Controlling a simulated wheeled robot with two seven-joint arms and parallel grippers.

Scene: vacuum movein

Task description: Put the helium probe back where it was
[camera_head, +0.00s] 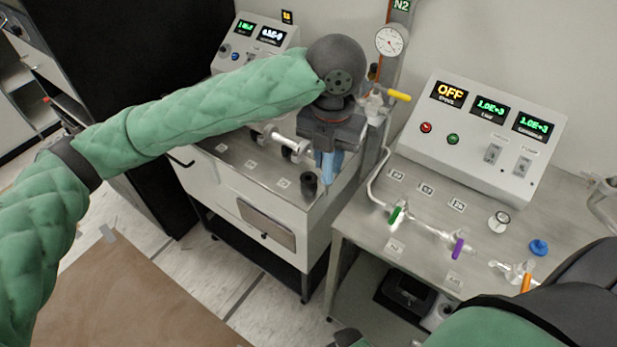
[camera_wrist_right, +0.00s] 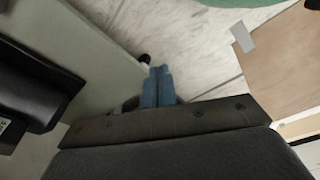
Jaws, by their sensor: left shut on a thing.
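My left gripper (camera_head: 328,170) reaches over the left cart, its blue fingers pointing down and shut on the helium probe (camera_head: 327,187). Only a thin, greyish lower part of the probe shows below the fingers; the rest is hidden by the gripper. A black cylindrical holder (camera_head: 309,184) stands on the cart's top near its front right corner, just left of the probe tip. The tip looks apart from the holder, but I cannot tell its height. My right gripper (camera_wrist_right: 158,85) shows in the right wrist view with its blue fingertips together and nothing visible between them.
The left cart (camera_head: 245,170) carries a control box (camera_head: 250,42) and metal piping. The right steel table (camera_head: 370,225) holds a panel reading OFF (camera_head: 480,130), glass valves with coloured handles and a blue cap (camera_head: 538,248). A gauge (camera_head: 390,40) and yellow-handled valve (camera_head: 398,95) stand close behind my left gripper.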

